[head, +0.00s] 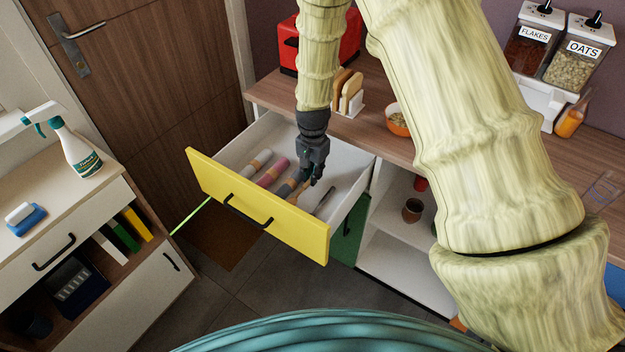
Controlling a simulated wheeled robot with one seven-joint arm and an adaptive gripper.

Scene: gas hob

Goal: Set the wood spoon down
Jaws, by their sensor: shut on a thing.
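The wood spoon (301,190) shows as a small brown piece just below my gripper, inside the open drawer. My gripper (314,179) points down into the drawer and is shut on the spoon. Most of the spoon is hidden by the fingers or too small to make out. I cannot tell whether it touches the drawer floor. The drawer (256,206) has a yellow front with a black handle and stands pulled out.
Several rolled or long items lie in the drawer, among them a pink one (272,173) and a dark thin utensil (324,200). The counter above holds a toast rack (348,95) and an orange bowl (398,121). Drawer walls surround my gripper.

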